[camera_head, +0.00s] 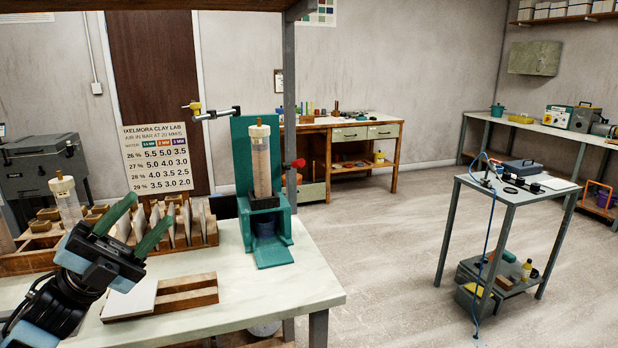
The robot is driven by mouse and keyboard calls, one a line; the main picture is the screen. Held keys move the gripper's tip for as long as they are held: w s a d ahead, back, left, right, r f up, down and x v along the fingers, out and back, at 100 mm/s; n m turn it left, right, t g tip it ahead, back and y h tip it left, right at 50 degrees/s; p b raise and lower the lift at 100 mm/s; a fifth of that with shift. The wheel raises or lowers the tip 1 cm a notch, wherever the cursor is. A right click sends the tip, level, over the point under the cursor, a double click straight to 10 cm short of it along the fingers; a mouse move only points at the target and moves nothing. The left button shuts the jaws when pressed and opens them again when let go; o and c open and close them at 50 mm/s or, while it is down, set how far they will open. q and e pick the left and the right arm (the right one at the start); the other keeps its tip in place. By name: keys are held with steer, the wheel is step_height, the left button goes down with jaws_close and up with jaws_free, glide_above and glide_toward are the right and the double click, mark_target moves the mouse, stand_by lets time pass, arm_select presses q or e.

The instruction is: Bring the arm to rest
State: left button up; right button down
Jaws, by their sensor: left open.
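My left gripper (134,229) comes in from the left above the pale bench (240,290). Its two green fingers are spread apart with nothing between them. A wooden block rack with upright pale plates (185,225) stands behind it. A wooden tray (187,296) with a pale tile (128,301) lies on the bench just right of and below the gripper. My right gripper is not in view.
A green stand (270,252) holding a clear cylinder (262,165) stands on the bench. Another cylinder (66,199) stands at the left. A chart (157,158) hangs behind. A small grey table (515,190) stands at the right, with open floor between.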

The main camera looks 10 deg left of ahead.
arm_select(q)
steer(key=s+d+f+n+t+y+p, duration=0.1)
steer(key=s+d+f+n+y+p, duration=0.15)
steer(key=f+n+y, duration=1.05)
steer(key=s+d+f+n+t+y+p, duration=0.1)
steer(key=s+f+n+t+y, duration=0.2)
steer(key=f+n, duration=1.05)
steer(key=s+d+f+n+g+y+p, duration=0.1)
steer(key=s+d+f+g, duration=0.4)
steer(key=s+f, duration=0.6)
steer(key=s+d+f+n+g+y+p, duration=0.1)
steer(key=s+d+f+g, duration=0.4)
steer(key=s+f, duration=0.5)
steer(key=shift+s+d+f+y+p, duration=0.15)
steer(key=shift+s+f+y+p, duration=0.35)
steer(key=shift+s, duration=0.55)
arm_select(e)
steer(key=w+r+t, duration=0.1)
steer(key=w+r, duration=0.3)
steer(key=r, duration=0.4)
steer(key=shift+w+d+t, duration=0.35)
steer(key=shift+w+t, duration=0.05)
arm_select(q)
steer(key=shift+r, duration=0.2)
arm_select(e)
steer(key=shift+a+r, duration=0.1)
